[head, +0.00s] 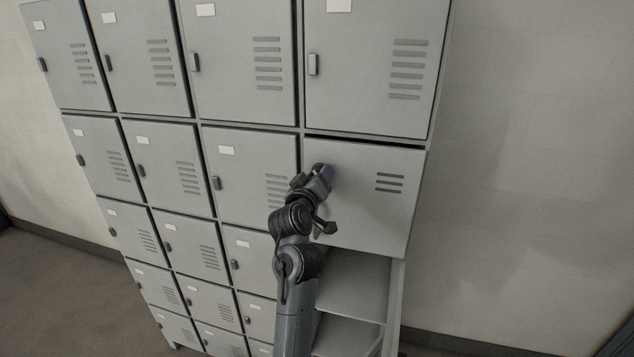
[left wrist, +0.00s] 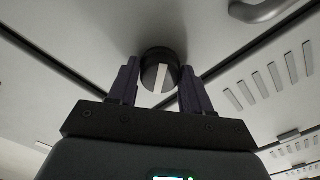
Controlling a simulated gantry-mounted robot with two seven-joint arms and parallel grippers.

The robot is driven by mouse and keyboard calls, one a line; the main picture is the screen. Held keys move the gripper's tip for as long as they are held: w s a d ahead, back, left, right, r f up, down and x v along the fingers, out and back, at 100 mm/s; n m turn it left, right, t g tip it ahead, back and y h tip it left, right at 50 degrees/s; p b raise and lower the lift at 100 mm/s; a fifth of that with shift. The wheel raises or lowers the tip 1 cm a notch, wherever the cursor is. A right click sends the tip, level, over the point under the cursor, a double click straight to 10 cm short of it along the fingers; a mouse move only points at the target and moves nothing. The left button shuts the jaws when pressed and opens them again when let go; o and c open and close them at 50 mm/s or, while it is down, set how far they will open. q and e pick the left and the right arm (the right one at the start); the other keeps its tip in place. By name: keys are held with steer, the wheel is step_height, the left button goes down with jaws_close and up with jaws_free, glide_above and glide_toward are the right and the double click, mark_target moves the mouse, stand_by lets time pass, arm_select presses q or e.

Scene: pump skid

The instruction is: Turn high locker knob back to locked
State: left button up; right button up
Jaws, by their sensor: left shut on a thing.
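The locker knob (left wrist: 152,66) is a dark round knob with a pale stripe on its face, in the middle of the left wrist view. The stripe runs almost upright in that picture. My left gripper (left wrist: 160,80) has one finger on each side of the knob and is shut on it. In the head view my left gripper (head: 323,174) is at the left part of the right-hand door (head: 375,215) in the second row, and hides the knob there. That door lies flat in the locker front. My right gripper is in neither view.
Grey lockers (head: 240,65) with vents, labels and small dark handles fill the left and top. Below the knob's door are open shelves (head: 350,280). In the left wrist view a bar handle (left wrist: 265,10) is at upper right. Bare wall (head: 530,150) lies to the right.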

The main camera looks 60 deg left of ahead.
arm_select(q)
steer(key=n+b, duration=0.3)
steer(key=n, duration=0.2)
steer(key=shift+f+n, duration=0.15)
steer(key=shift+n, duration=0.15)
steer(key=n+b, duration=0.2)
steer(key=n, duration=0.1)
steer(key=shift+n, duration=0.3)
steer(key=shift+n+b, duration=0.6)
steer(key=shift+n, duration=0.1)
steer(key=o, duration=1.1)
steer(key=shift+c, duration=0.2)
